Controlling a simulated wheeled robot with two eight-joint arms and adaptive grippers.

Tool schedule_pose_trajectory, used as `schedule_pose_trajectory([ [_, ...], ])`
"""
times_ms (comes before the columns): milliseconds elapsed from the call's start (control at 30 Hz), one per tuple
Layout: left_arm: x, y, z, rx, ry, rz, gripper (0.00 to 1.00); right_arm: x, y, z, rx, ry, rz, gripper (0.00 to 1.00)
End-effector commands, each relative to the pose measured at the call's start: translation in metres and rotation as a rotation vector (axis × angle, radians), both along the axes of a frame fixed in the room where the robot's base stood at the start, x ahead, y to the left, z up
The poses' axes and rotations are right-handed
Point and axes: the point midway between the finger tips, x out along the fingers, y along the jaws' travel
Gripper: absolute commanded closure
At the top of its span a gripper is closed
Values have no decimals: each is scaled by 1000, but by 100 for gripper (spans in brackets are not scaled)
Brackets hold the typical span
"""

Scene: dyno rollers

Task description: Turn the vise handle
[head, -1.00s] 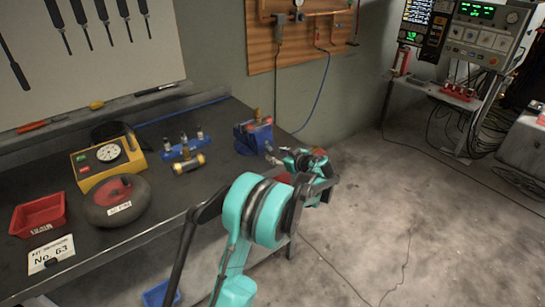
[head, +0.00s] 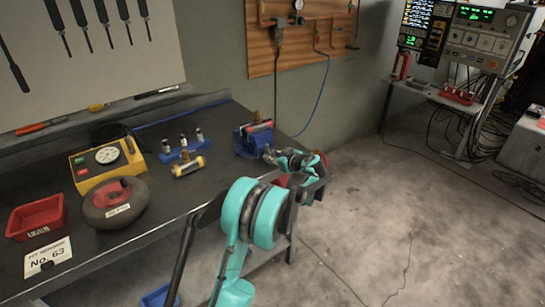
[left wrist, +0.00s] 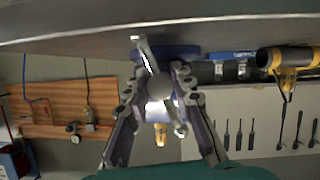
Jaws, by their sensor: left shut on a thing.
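A blue vise (head: 246,140) stands at the right end of the dark workbench, with a brass-coloured piece upright in its jaws. My left gripper (head: 273,157) reaches its near right side, at the bench edge. In the left wrist view, which looks inverted, the two fingers of my left gripper (left wrist: 160,74) close in on the vise's metal screw end and handle bar (left wrist: 146,52). The bar sits tilted between the fingertips, and one end sticks out past them. The blue vise body (left wrist: 180,51) shows behind it. My right gripper is in neither view.
Open floor (head: 400,220) lies to the right.

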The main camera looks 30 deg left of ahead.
Motion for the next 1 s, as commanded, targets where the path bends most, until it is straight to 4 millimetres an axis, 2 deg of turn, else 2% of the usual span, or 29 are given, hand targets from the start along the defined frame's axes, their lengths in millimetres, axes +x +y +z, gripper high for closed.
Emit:
schedule_pose_trajectory([
  [367, 0, 0, 1, 57, 138, 0, 100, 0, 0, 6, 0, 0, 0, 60],
  [1000, 0, -1, 0, 283, 685, -1, 100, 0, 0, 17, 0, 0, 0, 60],
])
